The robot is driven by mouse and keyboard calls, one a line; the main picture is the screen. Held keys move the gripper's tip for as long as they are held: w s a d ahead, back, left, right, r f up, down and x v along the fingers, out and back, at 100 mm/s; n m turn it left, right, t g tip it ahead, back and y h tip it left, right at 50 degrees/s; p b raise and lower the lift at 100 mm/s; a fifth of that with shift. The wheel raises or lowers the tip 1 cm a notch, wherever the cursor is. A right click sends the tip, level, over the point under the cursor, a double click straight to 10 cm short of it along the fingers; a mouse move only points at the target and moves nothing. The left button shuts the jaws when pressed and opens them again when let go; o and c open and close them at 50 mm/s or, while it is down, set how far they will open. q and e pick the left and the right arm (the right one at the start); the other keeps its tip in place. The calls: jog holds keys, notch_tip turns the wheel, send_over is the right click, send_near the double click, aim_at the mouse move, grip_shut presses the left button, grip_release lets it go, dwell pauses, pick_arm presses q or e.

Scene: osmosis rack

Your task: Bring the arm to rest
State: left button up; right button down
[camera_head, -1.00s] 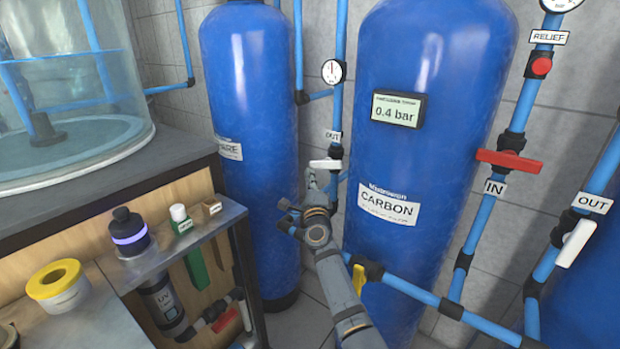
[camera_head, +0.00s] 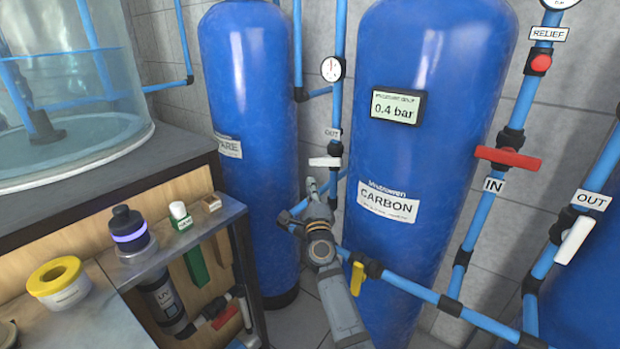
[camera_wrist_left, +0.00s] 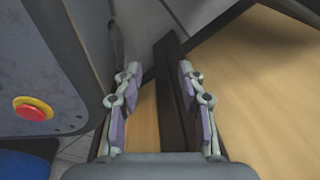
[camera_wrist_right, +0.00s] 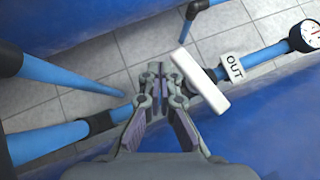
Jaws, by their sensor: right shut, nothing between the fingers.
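My right arm comes up from the bottom in the head view, with the right gripper (camera_head: 314,187) in front of the pipe between two blue tanks. In the right wrist view the right gripper (camera_wrist_right: 154,80) is shut and empty, its fingertips together. A white valve handle (camera_wrist_right: 200,82) lies just right of the fingers in that view; it also shows above the gripper in the head view (camera_head: 325,162). I cannot tell whether they touch. My left gripper (camera_wrist_left: 158,85) shows only in the left wrist view, its fingers apart with nothing between them.
The carbon tank (camera_head: 420,110) stands behind my right arm. A yellow valve handle (camera_head: 357,279) is close to the forearm. A red handle (camera_head: 508,158) and another white handle (camera_head: 574,240) are at right. A shelf (camera_head: 165,255) with bottles stands at left.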

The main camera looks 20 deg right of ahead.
jog(key=shift+v, duration=1.25)
